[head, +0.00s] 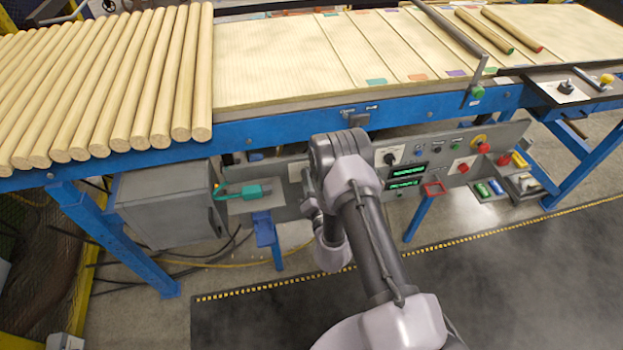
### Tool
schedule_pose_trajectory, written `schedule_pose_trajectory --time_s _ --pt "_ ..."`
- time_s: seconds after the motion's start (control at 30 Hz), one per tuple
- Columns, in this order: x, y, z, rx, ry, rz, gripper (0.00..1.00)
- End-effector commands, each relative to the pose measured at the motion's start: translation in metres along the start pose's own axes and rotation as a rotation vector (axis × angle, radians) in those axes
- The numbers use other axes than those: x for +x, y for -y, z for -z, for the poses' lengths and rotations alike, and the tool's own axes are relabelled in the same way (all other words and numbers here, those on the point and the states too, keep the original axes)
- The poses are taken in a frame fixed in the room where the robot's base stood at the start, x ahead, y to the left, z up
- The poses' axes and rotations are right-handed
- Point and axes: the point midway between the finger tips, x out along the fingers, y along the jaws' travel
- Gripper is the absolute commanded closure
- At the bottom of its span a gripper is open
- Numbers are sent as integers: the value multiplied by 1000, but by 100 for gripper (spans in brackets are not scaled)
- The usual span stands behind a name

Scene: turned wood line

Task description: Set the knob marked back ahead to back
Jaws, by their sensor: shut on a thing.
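A long grey control panel (450,152) hangs under the blue conveyor frame. A pale plate (296,171) sits at its left part, partly behind my arm. My gripper (307,182) is at this plate, small and partly covered by my own arm links. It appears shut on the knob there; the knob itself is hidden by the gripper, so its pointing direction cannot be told. The marking on the plate is too small to read. Another black knob (389,158) on a white plate shows to the right of my arm, apart from the gripper.
Wooden rods (150,80) lie on the conveyor above. The dark mat (480,280) is clear.

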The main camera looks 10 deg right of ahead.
Motion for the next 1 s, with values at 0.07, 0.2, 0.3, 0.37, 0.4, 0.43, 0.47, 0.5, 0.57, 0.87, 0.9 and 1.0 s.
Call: schedule_pose_trajectory --time_s 0.07,0.2,0.3,0.37,0.4,0.43,0.47,0.5,0.57,0.87,0.9,1.0 --pt "0 0 0 -19 1 -1 100" --pt "1 0 0 -88 1 -1 100" --pt "1 -1 -1 -163 2 -1 100" --pt "1 -1 -1 -214 2 -2 100" --pt "1 -1 -1 -251 2 -2 100" --pt "1 -1 -1 -279 2 -2 100" --pt "1 -1 -1 -307 2 -2 100" --pt "1 -1 -1 -346 2 -2 100" --pt "1 -1 -1 -403 3 -2 100" --pt "1 -1 -1 -680 4 -1 100" --pt "1 -1 -1 -713 4 -1 100" --pt "1 -1 -1 -793 4 -1 100"
